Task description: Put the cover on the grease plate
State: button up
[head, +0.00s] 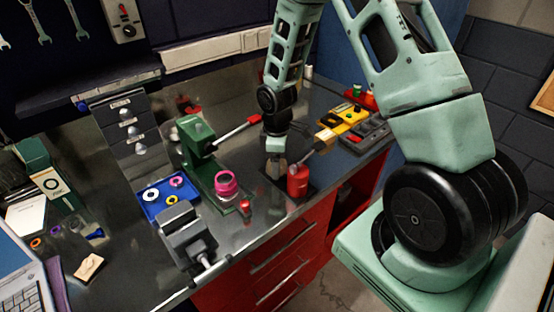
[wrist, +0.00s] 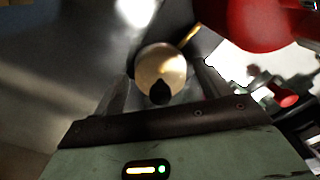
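In the wrist view, a round cream disc (wrist: 157,63) with a small black knob-like piece at its near edge lies between my finger tips. It looks like the cover, but I cannot tell it from the plate for certain. My gripper (head: 276,170) points down at the bench beside a red can; it also shows in the wrist view (wrist: 163,78). The fingers stand apart on both sides of the disc, with narrow gaps showing. In the head view the disc is hidden by my gripper. I cannot pick out a separate grease plate.
The red can (head: 298,182) stands close on the right. The bench's front edge is near.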

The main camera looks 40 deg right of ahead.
notch_tip(320, 180, up, 12)
jog(key=shift+f+b, duration=0.1)
jog(key=shift+b, duration=0.95)
jog(key=s+a+r, duration=0.2)
jog(key=s+a, duration=0.1)
jog(key=a, duration=0.4)
jog(key=s+a+r, duration=0.2)
jog(key=s+a, duration=0.1)
jog(key=a, duration=0.4)
jog(key=s+a+r, duration=0.1)
jog(key=s+a, duration=0.4)
jog(key=s, duration=0.4)
jog(key=s+a+r+m, duration=0.1)
jog(key=s+a, duration=0.4)
jog(key=s, duration=0.4)
jog(key=shift+s+a+r+m+y, duration=0.15)
jog(key=shift+a+r+m+y, duration=0.1)
jog(key=shift+r+m+y, duration=0.05)
jog(key=shift+f+b, duration=0.5)
jog(key=shift+f, duration=0.05)
